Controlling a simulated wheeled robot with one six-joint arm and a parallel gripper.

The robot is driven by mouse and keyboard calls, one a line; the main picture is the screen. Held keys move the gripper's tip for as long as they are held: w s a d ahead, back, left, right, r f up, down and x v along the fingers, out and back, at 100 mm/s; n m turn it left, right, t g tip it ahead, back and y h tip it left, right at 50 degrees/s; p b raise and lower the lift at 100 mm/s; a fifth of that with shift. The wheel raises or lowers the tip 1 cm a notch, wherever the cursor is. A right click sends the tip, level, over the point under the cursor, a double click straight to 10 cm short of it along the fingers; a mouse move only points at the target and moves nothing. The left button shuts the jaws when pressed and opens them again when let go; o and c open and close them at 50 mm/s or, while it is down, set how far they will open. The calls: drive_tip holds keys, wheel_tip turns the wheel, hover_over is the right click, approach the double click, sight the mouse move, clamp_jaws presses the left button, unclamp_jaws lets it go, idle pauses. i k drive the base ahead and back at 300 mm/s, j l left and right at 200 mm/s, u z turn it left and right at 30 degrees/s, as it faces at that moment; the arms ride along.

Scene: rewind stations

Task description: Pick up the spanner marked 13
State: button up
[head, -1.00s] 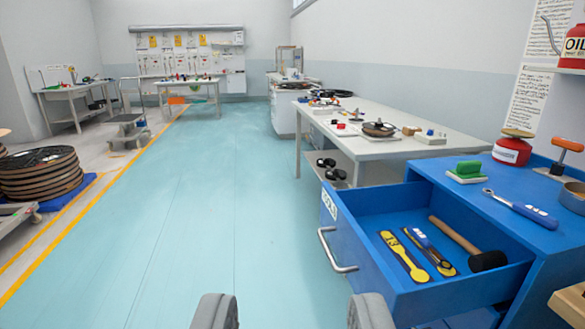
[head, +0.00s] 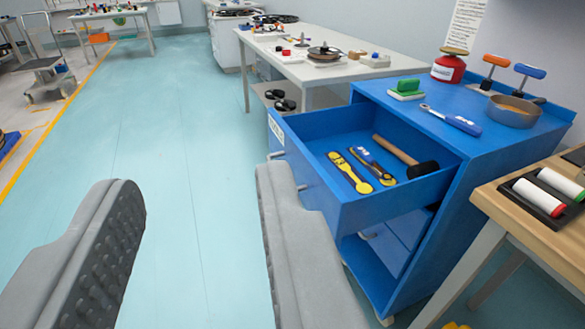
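A yellow spanner with a dark blue marked patch (head: 349,172) lies flat in the open blue drawer (head: 330,205). Its mark is too small to read now but looks like 13 in the earlier frame. A dark blue tool with a yellow end (head: 373,166) lies just right of it. A hammer with a wooden handle and black head (head: 404,156) lies farther right in the drawer. My gripper (head: 198,180) is open and empty, its two grey fingers wide apart. It is left of the drawer, apart from the spanner.
A ratchet (head: 452,120), a green-topped block (head: 407,89) and a red can (head: 448,68) stand on the blue cabinet top. A wooden bench (head: 480,204) is at the lower right. A long table (head: 300,70) stands behind.

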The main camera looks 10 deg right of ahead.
sight(467, 126)
drive_tip(key=i+l+z, duration=0.15)
drive_tip(key=i+l, duration=0.15)
drive_tip(key=i+l+z, duration=0.1)
drive_tip(key=i+l, duration=0.2)
drive_tip(key=i, duration=0.2)
